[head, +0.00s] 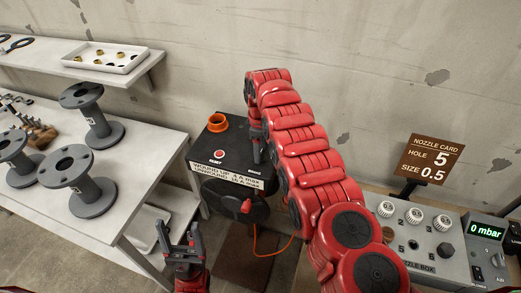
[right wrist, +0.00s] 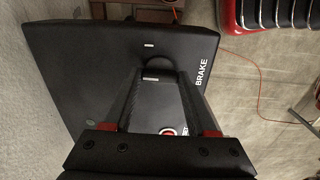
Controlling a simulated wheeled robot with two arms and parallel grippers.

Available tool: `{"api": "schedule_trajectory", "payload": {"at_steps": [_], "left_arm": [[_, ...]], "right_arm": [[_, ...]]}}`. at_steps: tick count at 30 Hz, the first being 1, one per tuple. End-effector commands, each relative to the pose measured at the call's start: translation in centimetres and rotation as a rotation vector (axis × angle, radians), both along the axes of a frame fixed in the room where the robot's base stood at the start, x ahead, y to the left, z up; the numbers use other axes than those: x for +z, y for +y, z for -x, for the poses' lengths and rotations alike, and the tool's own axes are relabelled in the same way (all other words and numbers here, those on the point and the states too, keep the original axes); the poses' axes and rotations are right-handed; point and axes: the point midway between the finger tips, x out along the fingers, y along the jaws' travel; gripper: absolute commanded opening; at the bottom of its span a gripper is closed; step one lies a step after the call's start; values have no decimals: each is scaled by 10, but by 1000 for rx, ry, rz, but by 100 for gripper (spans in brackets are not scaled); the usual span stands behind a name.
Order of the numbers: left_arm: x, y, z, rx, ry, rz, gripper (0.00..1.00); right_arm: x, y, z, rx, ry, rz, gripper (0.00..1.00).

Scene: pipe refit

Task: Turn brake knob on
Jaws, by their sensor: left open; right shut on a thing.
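The brake knob (right wrist: 163,102) is a dark grip on a round base, with a short white line on it, on a black panel (right wrist: 75,65) beside the printed word BRAKE in the right wrist view. My right gripper (right wrist: 157,80) is shut on this knob, one finger on each side. In the head view my right gripper (head: 258,150) reaches down onto the top of the black box (head: 205,165) and hides the knob. A small white mark shows on the panel beyond the knob. My left gripper (head: 184,238) is open and empty, low in front of the box.
A table with grey spools (head: 94,120) stands at left. A nozzle box (head: 425,240) and a brown card (head: 432,160) are at right. An orange cord (head: 272,253) hangs below.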

Motion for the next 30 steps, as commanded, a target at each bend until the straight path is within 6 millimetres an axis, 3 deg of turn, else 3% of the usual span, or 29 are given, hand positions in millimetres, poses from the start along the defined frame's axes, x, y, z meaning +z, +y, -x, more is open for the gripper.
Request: {"api": "schedule_trajectory", "payload": {"at_steps": [11,24,30], "left_arm": [[-15,0,0,0,0,0,70],[-58,0,0,0,0,0,70],[-66,0,0,0,0,0,70]], "right_arm": [[-2,2,0,-224,-2,-3,2],[-4,1,0,-642,-2,-3,2],[-2,1,-1,-832,-1,-3,2]]}}
